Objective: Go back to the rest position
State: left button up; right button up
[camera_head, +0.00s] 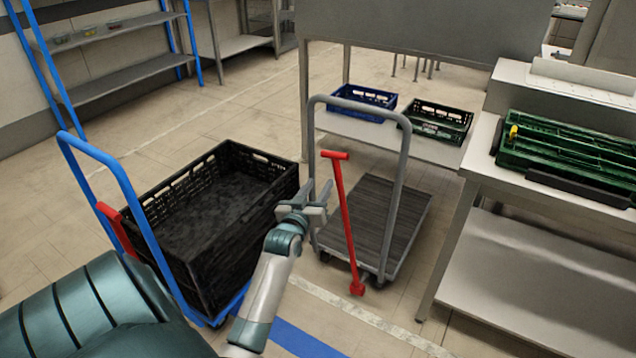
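My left gripper (318,200) is in the middle of the head view, with its arm coming in from the lower left. Its fingers are spread apart with nothing between them. It shows in front of the right rim of a black crate (283,190) and to the left of a grey cart. I cannot tell how far it is from either. My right gripper is not in view.
The black crate sits on a blue-handled cart (115,172). A grey cart (405,215) with a red T-handle (345,220) stands right of it. A metal table (545,270) is at right. Floor is free at left.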

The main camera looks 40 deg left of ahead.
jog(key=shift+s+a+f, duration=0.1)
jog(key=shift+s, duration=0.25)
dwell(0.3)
